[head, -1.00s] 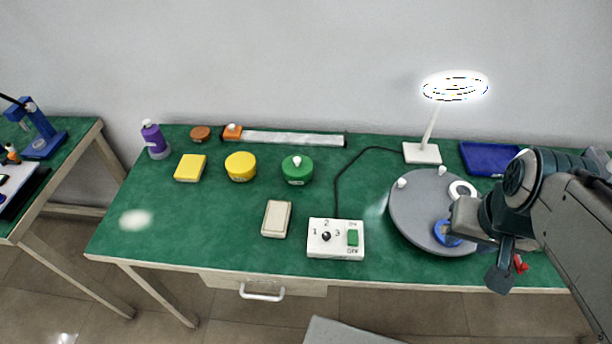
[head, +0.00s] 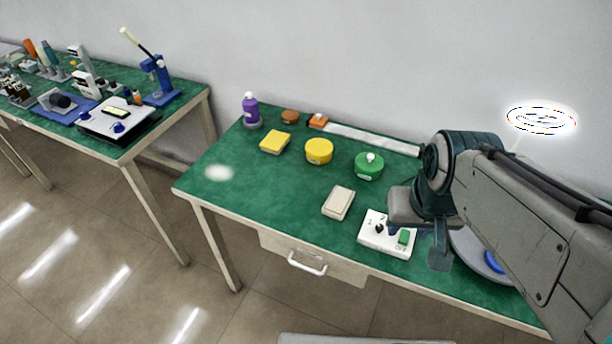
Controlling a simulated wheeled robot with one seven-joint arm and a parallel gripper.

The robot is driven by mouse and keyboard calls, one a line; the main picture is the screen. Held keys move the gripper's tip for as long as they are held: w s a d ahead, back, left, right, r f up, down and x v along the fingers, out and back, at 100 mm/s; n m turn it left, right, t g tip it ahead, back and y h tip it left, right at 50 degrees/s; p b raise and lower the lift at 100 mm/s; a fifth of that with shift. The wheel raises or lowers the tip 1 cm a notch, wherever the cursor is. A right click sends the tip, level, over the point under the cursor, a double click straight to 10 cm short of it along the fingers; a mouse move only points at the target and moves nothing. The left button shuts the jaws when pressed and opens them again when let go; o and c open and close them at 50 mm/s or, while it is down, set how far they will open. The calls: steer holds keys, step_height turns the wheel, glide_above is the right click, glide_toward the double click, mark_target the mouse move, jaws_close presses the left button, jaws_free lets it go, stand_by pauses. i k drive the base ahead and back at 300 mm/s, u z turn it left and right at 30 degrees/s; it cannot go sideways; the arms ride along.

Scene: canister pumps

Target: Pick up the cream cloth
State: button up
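The cream cloth (head: 338,203) looks like a flat, pale rectangle with rounded corners. It lies on the green tabletop (head: 290,215) near the middle of the table, left of the white switch box (head: 370,239). Nothing covers it. My gripper (head: 438,258) is at the right, to the right of the cloth and apart from it, in front of the switch box's right side and the turntable. Its fingers are dark and seen at an angle, so their opening cannot be made out.
A yellow block (head: 275,142), a yellow round container (head: 319,151) and a green round container (head: 369,168) stand behind the cloth. A purple bottle (head: 251,110) is at the back left. The grey turntable (head: 466,248) is partly hidden by my arm. The table's front left is clear.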

mark_target(338, 205)
steer(key=u, duration=0.1)
steer(key=k, duration=0.4)
steer(key=u, duration=0.25)
steer(key=i, duration=0.5)
steer(key=u, duration=2.2)
steer(key=i, duration=1.35)
steer(key=z, duration=3.3)
